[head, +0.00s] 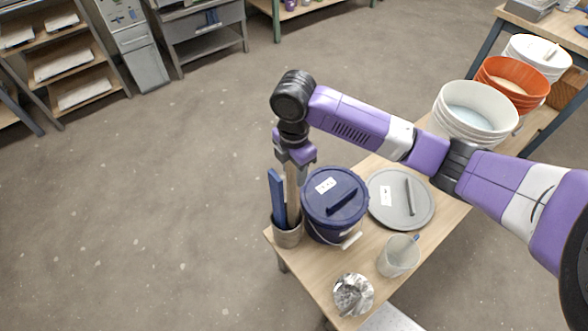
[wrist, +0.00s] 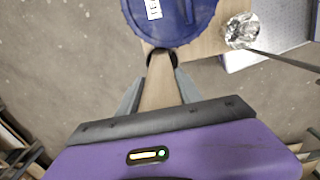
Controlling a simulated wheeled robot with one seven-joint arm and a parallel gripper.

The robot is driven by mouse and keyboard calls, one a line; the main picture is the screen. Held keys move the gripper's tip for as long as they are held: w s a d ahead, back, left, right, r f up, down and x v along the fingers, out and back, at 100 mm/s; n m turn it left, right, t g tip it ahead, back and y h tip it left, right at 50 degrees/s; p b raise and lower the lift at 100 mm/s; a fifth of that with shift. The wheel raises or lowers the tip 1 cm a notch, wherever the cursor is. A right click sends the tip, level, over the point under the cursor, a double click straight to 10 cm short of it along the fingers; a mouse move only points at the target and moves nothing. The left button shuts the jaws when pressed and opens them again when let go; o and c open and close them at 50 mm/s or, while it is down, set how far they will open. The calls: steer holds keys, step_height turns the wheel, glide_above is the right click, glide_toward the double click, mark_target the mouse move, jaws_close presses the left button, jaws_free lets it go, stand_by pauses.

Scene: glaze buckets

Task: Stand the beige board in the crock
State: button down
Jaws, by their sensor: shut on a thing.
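The crock (head: 287,237) is a small grey-beige pot at the left corner of the wooden table. A blue board (head: 277,198) stands in it, leaning slightly. My gripper (head: 295,163) is above the crock, pointing down, shut on the beige board (head: 293,196). The beige board hangs nearly upright beside the blue one, its lower end at the crock's mouth; I cannot tell how deep it reaches. In the wrist view the beige board (wrist: 160,88) lies between my fingers (wrist: 161,62).
A lidded dark blue bucket (head: 335,208) stands close right of the crock; it also shows in the wrist view (wrist: 185,28). Right of it lies a grey lid (head: 387,212). A clear pitcher (head: 396,257) and a shiny metal item (head: 352,295) stand nearer. Open buckets (head: 474,112) stand behind.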

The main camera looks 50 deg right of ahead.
steer(key=shift+f+b, duration=0.45)
steer(key=shift+f, duration=0.35)
steer(key=c, duration=0.7)
jaws_free()
steer(key=shift+c, duration=0.5)
steer(key=r+p, duration=0.1)
steer(key=p, duration=0.2)
steer(key=shift+w+r, duration=0.1)
steer(key=shift+r, duration=0.05)
steer(key=shift+f+p, duration=0.3)
steer(key=shift+p, duration=0.35)
steer(key=shift+r+p, duration=3.35)
steer(key=shift+r, duration=1.3)
steer(key=shift+s, duration=0.2)
